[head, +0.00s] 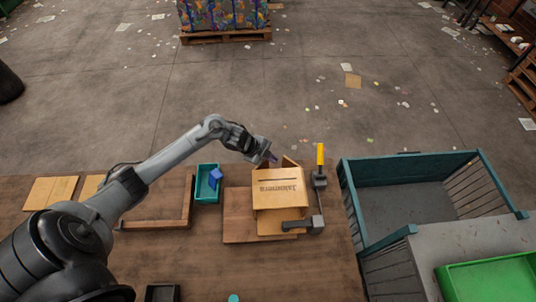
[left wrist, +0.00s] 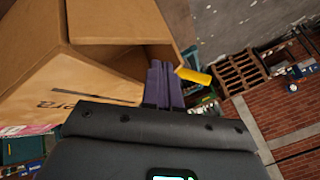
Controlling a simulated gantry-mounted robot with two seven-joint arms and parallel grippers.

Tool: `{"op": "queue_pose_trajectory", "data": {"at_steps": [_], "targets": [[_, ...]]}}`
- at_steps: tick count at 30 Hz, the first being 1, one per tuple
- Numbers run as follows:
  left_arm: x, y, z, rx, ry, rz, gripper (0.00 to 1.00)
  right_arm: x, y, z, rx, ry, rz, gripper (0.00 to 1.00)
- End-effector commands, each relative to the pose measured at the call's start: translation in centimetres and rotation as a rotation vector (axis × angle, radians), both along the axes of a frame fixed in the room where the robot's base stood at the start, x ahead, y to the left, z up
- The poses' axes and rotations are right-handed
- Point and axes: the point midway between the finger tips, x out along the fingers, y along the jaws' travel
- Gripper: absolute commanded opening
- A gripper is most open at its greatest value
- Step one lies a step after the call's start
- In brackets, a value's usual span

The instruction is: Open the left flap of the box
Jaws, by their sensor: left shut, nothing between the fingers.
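The cardboard box (head: 280,194) with printed lettering stands on the wooden table; it fills the upper left of the left wrist view (left wrist: 50,75). A raised flap (head: 290,162) shows at its back right. In the left wrist view a cardboard flap (left wrist: 115,22) sits above a dark gap in the box. My left gripper (head: 270,158) is at the back left top edge of the box. Its purple fingers (left wrist: 160,75) are together and empty, close to the gap; I cannot tell whether they touch the cardboard. The left flap is not clearly distinguishable. My right gripper is not in view.
A teal tray (head: 206,196) with a blue block (head: 216,177) lies left. A large teal-framed crate (head: 352,210) stands right.

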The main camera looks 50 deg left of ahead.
Motion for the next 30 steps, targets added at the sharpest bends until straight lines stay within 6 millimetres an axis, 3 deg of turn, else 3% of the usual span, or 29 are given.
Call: {"op": "queue_pose_trajectory", "data": {"at_steps": [6, 12, 30], "targets": [[1.6, -1.0, -2.5, -0.001, -0.001, 0.002, 0.00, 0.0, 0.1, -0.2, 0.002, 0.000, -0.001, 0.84], [2.4, -1.5, -3.7, 0.000, -0.001, 0.002, 0.00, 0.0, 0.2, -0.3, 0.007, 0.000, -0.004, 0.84], [2.7, -1.5, -4.0, 0.003, -0.002, -0.016, 0.00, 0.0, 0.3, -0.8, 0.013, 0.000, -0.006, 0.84]]}}
